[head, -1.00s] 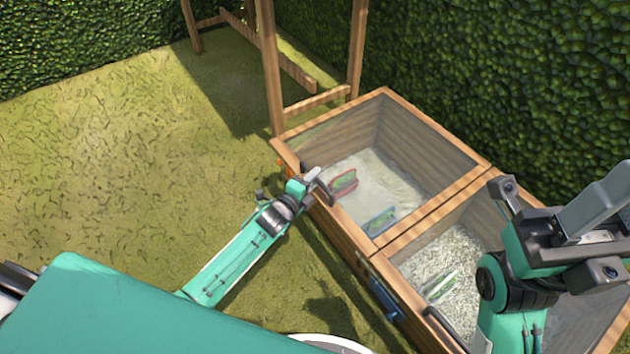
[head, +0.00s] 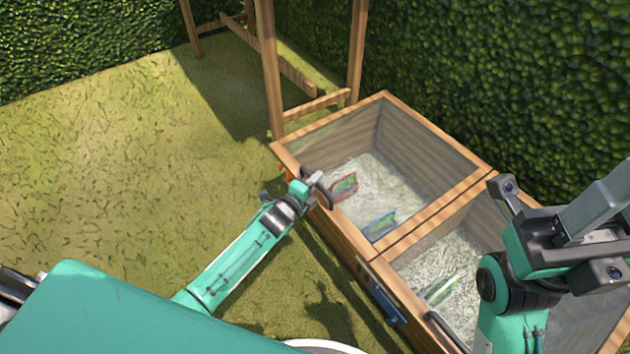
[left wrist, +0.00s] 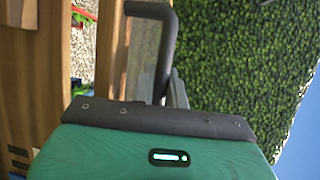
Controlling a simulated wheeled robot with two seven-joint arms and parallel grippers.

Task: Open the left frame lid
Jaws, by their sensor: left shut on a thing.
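The left frame lid (head: 290,158) is a wood-edged clear panel over the far compartment of a wooden box. Its dark curved handle (head: 324,192) is at the front edge. My left gripper (head: 309,186) is shut on this handle. In the left wrist view the grey handle (left wrist: 163,50) rises in front of the gripper (left wrist: 175,92). There the lid's wooden edge (left wrist: 108,60) stands apart from the box wall (left wrist: 30,70), with gravel showing between, so the lid looks slightly raised. My right gripper (head: 590,225) is above the right compartment; its fingers are unclear.
The right compartment has its own dark handle (head: 445,330). A red-edged packet (head: 343,187) and a blue-edged packet (head: 379,226) lie inside the left compartment. A wooden post (head: 268,70) stands at the box's far corner. A hedge (head: 500,80) is behind; grass on the left is clear.

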